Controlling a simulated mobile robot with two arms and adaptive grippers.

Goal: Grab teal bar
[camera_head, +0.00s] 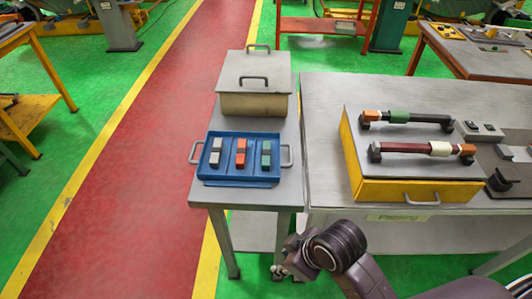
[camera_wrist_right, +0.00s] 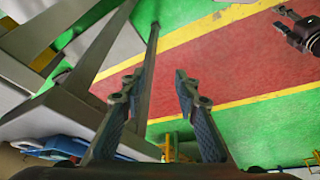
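The teal bar (camera_head: 266,154) stands in the right compartment of a blue tray (camera_head: 238,184) on the small grey table, in the head view. A grey bar (camera_head: 215,151) and a red-orange bar (camera_head: 241,153) sit in the compartments to its left. My right gripper (camera_head: 285,262) is low, in front of the table and apart from the tray. In the wrist view its two fingers (camera_wrist_right: 158,84) are spread with nothing between them. A dark part at that view's upper right looks like my left gripper (camera_wrist_right: 286,14); its finger state is unclear.
A lidded box (camera_head: 253,103) stands behind the tray. The larger table at right holds a yellow-sided fixture (camera_head: 403,190) with two bars on it. The small table's front edge (camera_head: 245,202) and legs lie near my right gripper. The red walkway (camera_head: 130,170) at left is clear.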

